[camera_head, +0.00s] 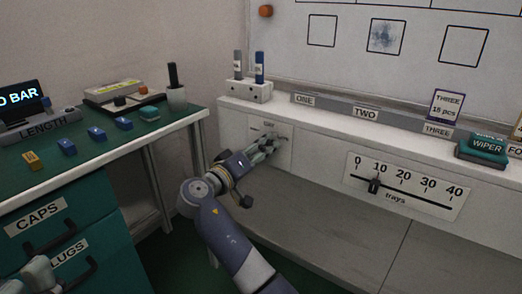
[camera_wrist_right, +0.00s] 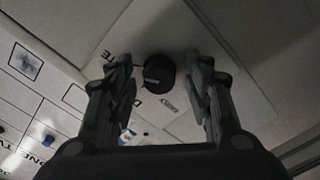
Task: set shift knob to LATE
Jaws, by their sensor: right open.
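The shift knob (camera_wrist_right: 158,73) is a round black dial with a light pointer mark, on a pale plate in the right wrist view. Dark lettering surrounds it; a partial word (camera_wrist_right: 103,56) ending in TE shows to its left, and the other words are hard to read. My right gripper (camera_head: 268,148) reaches the white panel (camera_head: 284,152) in the head view and hides most of the knob there. Its two fingers stand open on either side of the knob, with gaps visible. My left gripper (camera_head: 40,275) shows partly at the lower left corner; its jaws are unclear.
A trays slider (camera_head: 374,186) sits on the panel to the right. A marker holder (camera_head: 249,91) stands on the ledge above my right gripper, and a wiper (camera_head: 485,146) lies further right. A green-topped bench (camera_head: 100,150) with small blocks is at left.

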